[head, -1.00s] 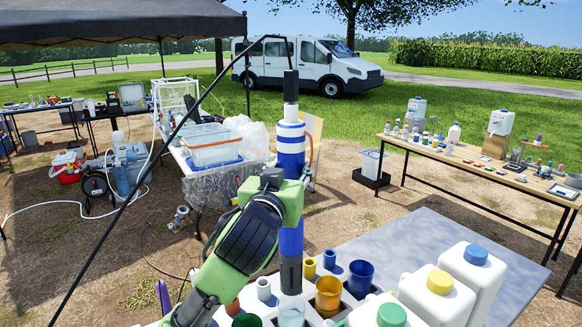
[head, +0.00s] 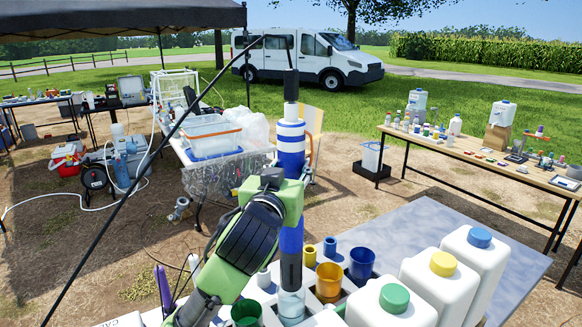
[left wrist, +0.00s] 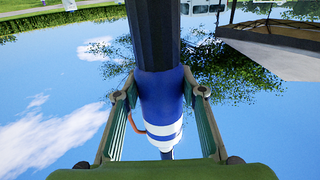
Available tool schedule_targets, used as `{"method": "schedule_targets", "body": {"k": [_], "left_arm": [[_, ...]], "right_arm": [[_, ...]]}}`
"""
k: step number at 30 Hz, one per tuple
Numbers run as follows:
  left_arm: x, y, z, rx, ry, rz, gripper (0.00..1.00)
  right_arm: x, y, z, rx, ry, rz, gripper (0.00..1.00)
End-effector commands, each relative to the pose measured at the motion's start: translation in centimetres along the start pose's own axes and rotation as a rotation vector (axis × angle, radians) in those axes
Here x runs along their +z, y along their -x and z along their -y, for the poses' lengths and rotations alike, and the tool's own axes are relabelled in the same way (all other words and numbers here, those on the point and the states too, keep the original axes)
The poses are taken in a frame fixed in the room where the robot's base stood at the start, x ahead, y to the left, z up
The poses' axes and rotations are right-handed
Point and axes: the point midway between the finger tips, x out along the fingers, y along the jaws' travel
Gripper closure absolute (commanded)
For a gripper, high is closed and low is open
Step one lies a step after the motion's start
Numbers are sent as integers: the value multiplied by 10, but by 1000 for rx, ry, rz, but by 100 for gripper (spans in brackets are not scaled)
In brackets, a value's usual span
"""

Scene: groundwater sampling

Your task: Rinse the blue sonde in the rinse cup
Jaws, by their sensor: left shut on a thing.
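The blue sonde (head: 291,143) is a tall cylinder with white bands, a dark top with a cable, and a dark lower end. My left gripper (head: 284,192) is shut around its middle and holds it upright. In the left wrist view the sonde (left wrist: 160,100) stands between the two fingers of the left gripper (left wrist: 158,94). A clear cup (head: 291,309) stands on the near table directly below. The sonde's dark lower end is at the cup's mouth; how deep it reaches cannot be told. My right gripper is not in view.
Yellow (head: 329,282), blue (head: 361,264) and green (head: 246,313) cups stand close around the clear cup. White jugs with blue, yellow and green caps (head: 394,298) stand to the right. The grey tabletop (head: 430,222) behind them is clear.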

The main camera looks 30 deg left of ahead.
Motion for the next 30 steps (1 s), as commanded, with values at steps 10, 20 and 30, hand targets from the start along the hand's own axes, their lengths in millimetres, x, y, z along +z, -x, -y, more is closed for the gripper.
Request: {"method": "schedule_targets", "body": {"k": [10,20,30], "left_arm": [[-6,2,0,0,2,-14,100],[4,2,0,-1,2,-13,100],[15,2,0,-1,2,-13,100]], "right_arm": [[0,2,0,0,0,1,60],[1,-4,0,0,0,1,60],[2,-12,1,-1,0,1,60]]}}
